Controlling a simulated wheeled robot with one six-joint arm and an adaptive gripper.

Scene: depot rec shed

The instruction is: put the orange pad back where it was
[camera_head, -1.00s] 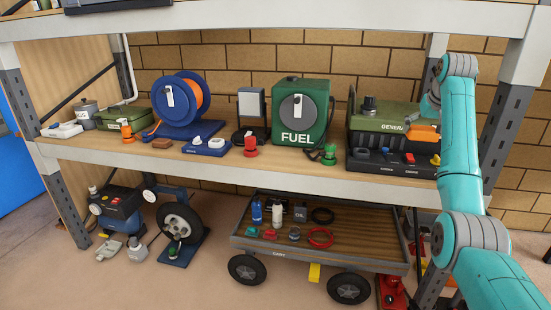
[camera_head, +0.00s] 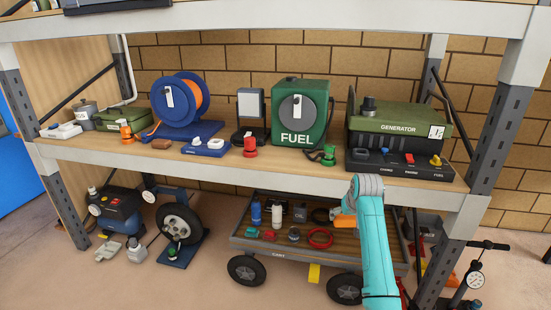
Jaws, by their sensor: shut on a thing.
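The orange pad (camera_head: 344,220) shows just left of my arm's wrist, over the right end of the cart's deck. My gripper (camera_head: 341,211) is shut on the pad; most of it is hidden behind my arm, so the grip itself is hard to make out. I cannot tell how far the pad is above the deck. The green generator (camera_head: 395,125) stands at the right of the shelf, with its grey base panel and coloured knobs in clear view.
The wooden cart (camera_head: 320,258) holds bottles, a red ring and small parts. The shelf's front edge (camera_head: 270,178) lies above it. A green fuel box (camera_head: 300,110) and a blue hose reel (camera_head: 182,105) stand on the shelf. A pump with a gauge (camera_head: 475,281) stands at lower right.

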